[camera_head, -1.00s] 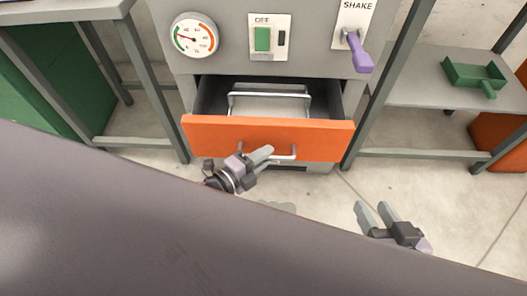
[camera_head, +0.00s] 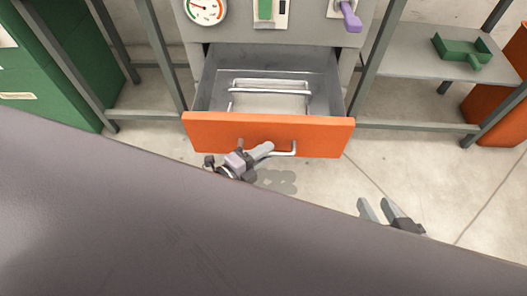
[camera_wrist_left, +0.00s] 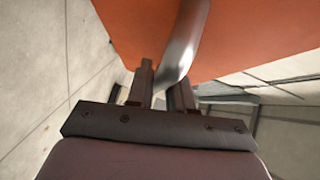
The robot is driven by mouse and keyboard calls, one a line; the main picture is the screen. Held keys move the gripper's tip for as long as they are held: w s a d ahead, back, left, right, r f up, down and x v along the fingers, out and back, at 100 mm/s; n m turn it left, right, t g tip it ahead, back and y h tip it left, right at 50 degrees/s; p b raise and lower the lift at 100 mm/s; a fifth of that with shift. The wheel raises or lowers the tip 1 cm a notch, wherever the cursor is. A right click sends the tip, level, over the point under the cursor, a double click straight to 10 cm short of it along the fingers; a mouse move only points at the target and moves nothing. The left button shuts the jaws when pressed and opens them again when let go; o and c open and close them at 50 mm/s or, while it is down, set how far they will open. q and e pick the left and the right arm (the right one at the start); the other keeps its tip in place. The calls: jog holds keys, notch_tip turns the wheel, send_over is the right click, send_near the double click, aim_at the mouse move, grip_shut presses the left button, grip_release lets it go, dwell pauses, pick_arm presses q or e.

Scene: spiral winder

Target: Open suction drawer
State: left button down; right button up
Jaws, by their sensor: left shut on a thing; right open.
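The suction drawer has an orange front (camera_head: 215,132) and stands well out of the grey machine in the head view. Its grey inside shows, with a metal wire frame (camera_head: 270,90) in it. My left gripper (camera_head: 262,151) is shut on the drawer's silver bar handle (camera_head: 293,150), at the handle's left part. In the left wrist view the handle (camera_wrist_left: 186,40) runs down between the two fingers (camera_wrist_left: 162,88), against the orange front (camera_wrist_left: 130,30). My right gripper (camera_head: 378,210) is open and empty, low and to the right, apart from the drawer.
The machine's face carries a dial (camera_head: 205,10), a switch (camera_head: 266,10) and a purple lever (camera_head: 350,16). A grey shelf (camera_head: 405,62) at right bears a green tray (camera_head: 462,50). A green cabinet (camera_head: 60,70) stands at left. The floor before the drawer is clear.

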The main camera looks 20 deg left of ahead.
pick_arm(q)
jog(key=shift+s+d, duration=0.1)
jog(key=shift+s, duration=0.15)
pick_arm(e)
jog(key=shift+s+d, duration=0.1)
jog(key=shift+s, duration=0.1)
pick_arm(q)
jog(key=shift+f, duration=0.1)
jog(key=c, duration=1.1)
grip_release()
jog(key=shift+s, duration=0.15)
jog(key=p+v, duration=0.2)
jog(key=v, duration=0.5)
pick_arm(e)
jog(key=shift+s+d+r+n+h, duration=0.15)
jog(key=shift+s+d+n+h, duration=0.2)
jog(key=shift+d, duration=0.35)
